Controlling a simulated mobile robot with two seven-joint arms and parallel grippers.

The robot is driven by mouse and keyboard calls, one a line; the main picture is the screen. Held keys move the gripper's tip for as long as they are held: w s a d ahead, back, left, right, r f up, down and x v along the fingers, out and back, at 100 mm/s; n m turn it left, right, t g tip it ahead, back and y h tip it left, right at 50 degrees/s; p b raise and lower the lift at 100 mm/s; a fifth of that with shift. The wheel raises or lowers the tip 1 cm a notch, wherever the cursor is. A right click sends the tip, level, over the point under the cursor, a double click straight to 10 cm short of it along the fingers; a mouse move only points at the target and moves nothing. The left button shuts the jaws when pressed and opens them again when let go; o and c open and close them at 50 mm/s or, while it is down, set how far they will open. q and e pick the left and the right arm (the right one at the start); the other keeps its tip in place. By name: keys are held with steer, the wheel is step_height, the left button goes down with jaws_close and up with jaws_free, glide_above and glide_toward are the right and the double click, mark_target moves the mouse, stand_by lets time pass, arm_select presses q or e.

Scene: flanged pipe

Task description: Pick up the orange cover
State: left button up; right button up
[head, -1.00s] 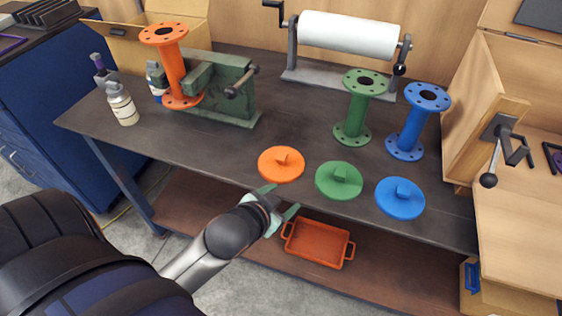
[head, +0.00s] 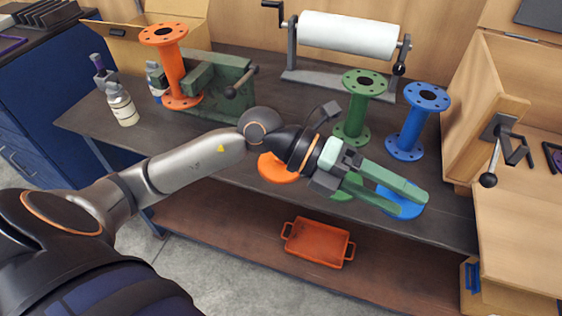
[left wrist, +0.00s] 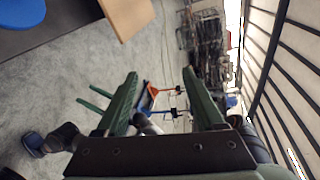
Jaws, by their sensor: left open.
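The orange cover (head: 275,170) is a round flat disc lying on the dark workbench. It is partly hidden behind my left wrist in the head view. My left gripper (head: 424,202) is open and empty, pointing right, above the green cover (head: 342,190) and the blue cover (head: 402,203), which it partly hides. Its two green fingers also show in the left wrist view (left wrist: 160,85), spread apart with nothing between them. The orange cover is not visible in the left wrist view. My right gripper is not in view.
An orange flanged pipe (head: 172,70) stands by the green vise (head: 222,90). A green pipe (head: 356,108) and a blue pipe (head: 416,120) stand at the right of the workbench (head: 285,115). An orange tray (head: 318,243) sits on the lower shelf. Bottles (head: 122,104) stand at the left.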

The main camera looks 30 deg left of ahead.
arm_select(q)
steer(key=w+a+f+y, duration=0.3)
steer(key=a+f+y, duration=0.4)
steer(key=a, duration=0.1)
steer(key=w+a+n+t+y, duration=0.3)
steer(key=a+y, duration=0.6)
steer(key=a, duration=0.8)
steer(key=shift+g, duration=0.7)
steer(key=x, duration=0.4)
steer(key=w+x, duration=0.1)
steer(key=x, duration=0.1)
steer(key=shift+w+a+r, duration=0.15)
steer(key=shift+a+r, duration=0.05)
steer(key=shift+a, duration=0.2)
steer(key=shift+p+x, duration=0.75)
steer(key=shift+x, duration=2.25)
steer(key=shift+c, duration=0.3)
jaws_close()
